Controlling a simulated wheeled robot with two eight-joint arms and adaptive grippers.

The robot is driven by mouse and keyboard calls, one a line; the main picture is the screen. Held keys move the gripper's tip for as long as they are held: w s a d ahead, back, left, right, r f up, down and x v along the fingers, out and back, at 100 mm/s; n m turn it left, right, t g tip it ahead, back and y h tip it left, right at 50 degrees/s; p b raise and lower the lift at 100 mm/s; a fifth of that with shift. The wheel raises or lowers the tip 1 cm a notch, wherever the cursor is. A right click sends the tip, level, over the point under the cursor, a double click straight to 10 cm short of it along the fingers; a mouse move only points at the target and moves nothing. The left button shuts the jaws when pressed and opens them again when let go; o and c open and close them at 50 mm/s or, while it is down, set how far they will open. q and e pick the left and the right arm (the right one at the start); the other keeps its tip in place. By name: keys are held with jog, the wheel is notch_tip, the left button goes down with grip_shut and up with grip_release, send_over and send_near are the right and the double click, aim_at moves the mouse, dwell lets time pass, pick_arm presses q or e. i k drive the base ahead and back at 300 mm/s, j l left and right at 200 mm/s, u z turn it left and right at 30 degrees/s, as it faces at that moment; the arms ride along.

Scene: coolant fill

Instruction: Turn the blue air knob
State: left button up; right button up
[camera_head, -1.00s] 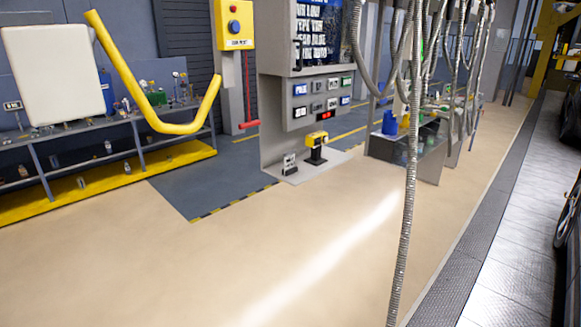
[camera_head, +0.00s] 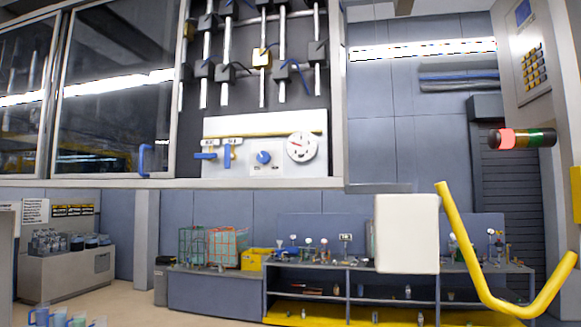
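A small round blue knob (camera_head: 263,157) sits on a light panel (camera_head: 270,171) low in an open part of the large grey cabinet. It appears to be the air knob, but its label is too small to read. Blue lever handles (camera_head: 227,155) are left of it and a round white gauge (camera_head: 302,147) is right of it. Neither of my grippers is in view.
A glass door with a blue handle (camera_head: 145,160) covers the cabinet's left part. Below stand a low shelf (camera_head: 355,268), a white rounded box (camera_head: 406,236) and a bent yellow tube (camera_head: 478,270). Blue cups (camera_head: 58,318) are at lower left.

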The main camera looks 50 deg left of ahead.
aim_at(263, 157)
jog(key=u, duration=1.05)
